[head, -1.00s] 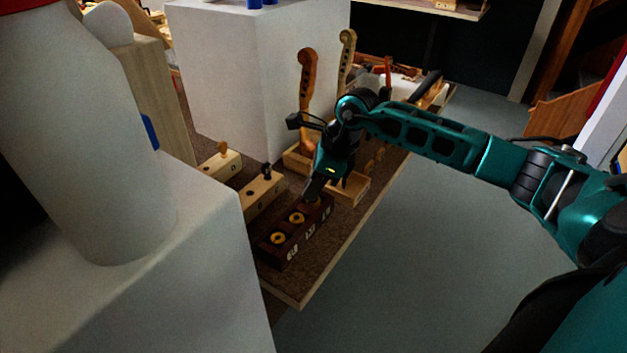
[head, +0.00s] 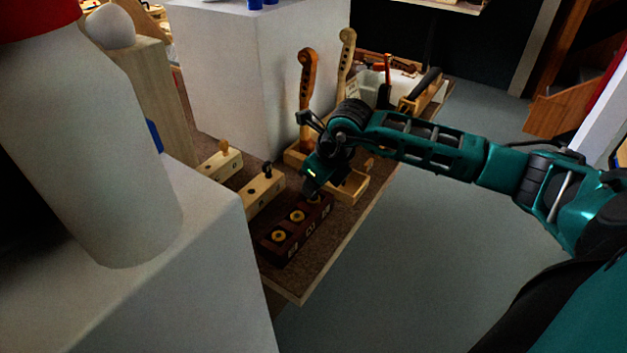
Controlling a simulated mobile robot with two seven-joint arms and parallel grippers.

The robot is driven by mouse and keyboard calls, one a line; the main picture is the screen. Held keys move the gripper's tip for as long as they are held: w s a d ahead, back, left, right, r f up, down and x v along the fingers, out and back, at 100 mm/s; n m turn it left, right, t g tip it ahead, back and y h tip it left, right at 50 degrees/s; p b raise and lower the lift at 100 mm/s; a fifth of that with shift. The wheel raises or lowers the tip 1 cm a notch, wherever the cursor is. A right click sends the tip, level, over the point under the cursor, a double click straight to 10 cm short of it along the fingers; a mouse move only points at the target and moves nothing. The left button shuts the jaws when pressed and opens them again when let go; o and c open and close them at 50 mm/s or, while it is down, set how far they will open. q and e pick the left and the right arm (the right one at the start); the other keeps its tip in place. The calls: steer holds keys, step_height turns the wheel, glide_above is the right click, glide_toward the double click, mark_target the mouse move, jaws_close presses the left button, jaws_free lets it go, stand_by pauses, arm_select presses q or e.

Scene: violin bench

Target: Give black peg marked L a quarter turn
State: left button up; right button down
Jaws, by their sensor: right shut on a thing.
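My right gripper (head: 309,188) reaches down over the far end of a dark brown block (head: 276,257). It is shut on a small peg there, which the jaws and wrist almost wholly hide; I cannot read a mark on it. The block's two nearer positions show yellow rings with dark centres, and pale labels run along its side. A black peg (head: 267,170) stands upright in a light wooden block (head: 262,192) just behind, apart from the gripper; its mark is too small to read. My left gripper is not in view.
Another light block (head: 222,168) with a brown peg stands further left. Violin scrolls (head: 306,80) and a wooden tray (head: 352,188) stand close behind my right wrist. A large white bottle (head: 85,150) on a white stand fills the left. The floor at right is clear.

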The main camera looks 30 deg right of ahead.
steer(key=m+h, duration=0.1)
steer(key=m, duration=0.3)
steer(key=shift+m+h, duration=0.5)
steer(key=shift+m, duration=0.1)
steer(key=m+h, duration=0.1)
steer(key=m, duration=0.2)
steer(key=c, duration=1)
jaws_free()
steer(key=shift+c, duration=0.2)
